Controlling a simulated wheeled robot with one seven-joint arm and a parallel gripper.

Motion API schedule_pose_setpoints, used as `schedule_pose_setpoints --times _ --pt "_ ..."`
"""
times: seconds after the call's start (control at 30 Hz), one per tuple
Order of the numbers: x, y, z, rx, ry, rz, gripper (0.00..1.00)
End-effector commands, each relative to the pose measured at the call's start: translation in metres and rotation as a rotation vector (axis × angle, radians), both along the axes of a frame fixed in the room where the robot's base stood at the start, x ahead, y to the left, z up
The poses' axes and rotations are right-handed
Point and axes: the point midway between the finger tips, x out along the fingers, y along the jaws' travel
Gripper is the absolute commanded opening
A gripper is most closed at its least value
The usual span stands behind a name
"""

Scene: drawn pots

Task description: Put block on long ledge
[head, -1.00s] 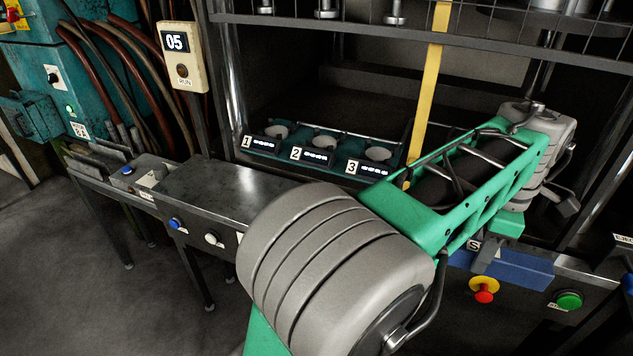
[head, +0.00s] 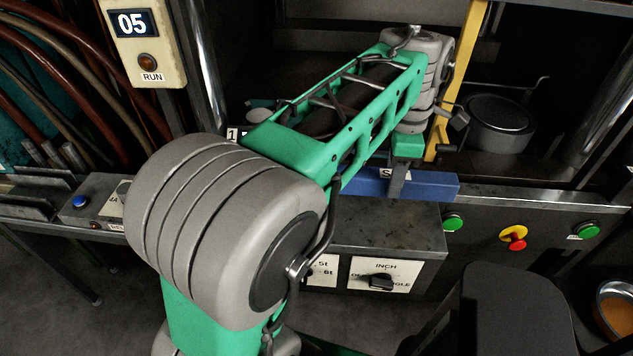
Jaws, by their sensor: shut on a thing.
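My gripper (head: 397,180), below the green wrist, is shut on a blue block (head: 432,187). The block is long, lies level, and carries a white label starting with "S", partly hidden by a grey finger. It appears over the back of a grey metal box top (head: 385,228); I cannot tell whether it touches anything. A narrow metal ledge (head: 535,199) runs along the machine front to the right of the block. I cannot tell which surface is the long ledge.
Buttons, including a red-and-yellow one (head: 513,237), sit on the front panel right of the box. A yellow upright bar (head: 460,75) and a dark round pot (head: 500,122) stand behind. The "05" RUN box (head: 143,42) is at upper left. My arm hides much of the middle.

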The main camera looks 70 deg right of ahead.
Motion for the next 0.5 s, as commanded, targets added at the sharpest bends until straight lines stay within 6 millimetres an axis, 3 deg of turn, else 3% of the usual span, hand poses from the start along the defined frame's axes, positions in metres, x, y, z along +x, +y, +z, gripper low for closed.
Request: schedule_pose_setpoints --times 0.27,0.5 --pt "0.052 -0.013 -0.017 -0.003 0.0 0.014 0.0" --pt "0.101 -0.025 -0.05 -0.001 0.0 0.011 0.0"
